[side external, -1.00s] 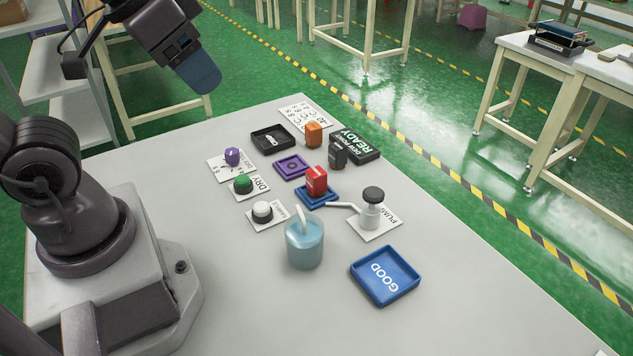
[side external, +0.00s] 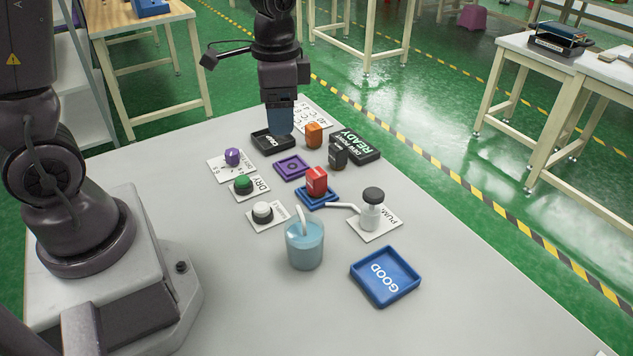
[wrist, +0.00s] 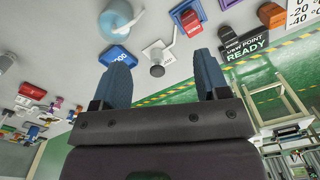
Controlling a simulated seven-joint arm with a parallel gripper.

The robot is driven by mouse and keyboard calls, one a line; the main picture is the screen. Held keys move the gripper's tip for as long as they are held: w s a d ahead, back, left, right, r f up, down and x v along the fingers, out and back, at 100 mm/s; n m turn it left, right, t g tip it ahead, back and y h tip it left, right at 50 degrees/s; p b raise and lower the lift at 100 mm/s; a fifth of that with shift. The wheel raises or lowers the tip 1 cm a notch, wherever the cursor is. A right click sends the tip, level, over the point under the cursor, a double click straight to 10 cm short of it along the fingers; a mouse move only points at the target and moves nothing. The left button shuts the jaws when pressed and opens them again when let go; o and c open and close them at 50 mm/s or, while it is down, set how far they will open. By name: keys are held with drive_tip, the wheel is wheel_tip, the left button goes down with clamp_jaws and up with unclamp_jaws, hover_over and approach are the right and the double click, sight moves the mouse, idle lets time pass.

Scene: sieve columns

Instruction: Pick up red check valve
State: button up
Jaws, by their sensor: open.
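The red check valve (side external: 317,180) is a small red block standing upright in a blue square tray (side external: 328,196) near the middle of the table. It also shows at the top of the wrist view (wrist: 190,22). My gripper (side external: 280,125) points down over the back of the table, above and to the left of the valve in the side view. Its blue fingers (wrist: 162,55) are apart in the wrist view, with nothing between them. The gripper is clear of the valve.
A purple tray (side external: 280,171), a black block (side external: 338,155) and an orange block (side external: 314,135) stand behind the valve. A blue cup (side external: 303,256) and a GOOD tray (side external: 384,272) are in front.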

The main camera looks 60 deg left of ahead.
sight(317, 172)
drive_tip(key=w+f+m, duration=0.3)
drive_tip(key=f+m, duration=0.1)
drive_tip(key=f, duration=0.1)
drive_tip(key=w+a+f+m, duration=0.1)
drive_tip(key=w+f+m, duration=0.2)
drive_tip(key=f+m, duration=0.1)
drive_tip(key=w+a+f+m, duration=0.1)
drive_tip(key=w+f+m, duration=0.2)
drive_tip(key=f+m, duration=0.2)
drive_tip(key=shift+a+f, duration=0.1)
drive_tip(key=shift+f, duration=0.75)
drive_tip(key=shift+s+a+f, duration=0.1)
drive_tip(key=shift+a+f, duration=0.15)
drive_tip(key=shift+f, duration=1.1)
drive_tip(key=shift+s+a+f, duration=0.1)
drive_tip(key=shift+a+f, duration=0.1)
drive_tip(key=shift+f, duration=1.1)
drive_tip(key=c, duration=1.1)
drive_tip(key=shift+r, duration=0.1)
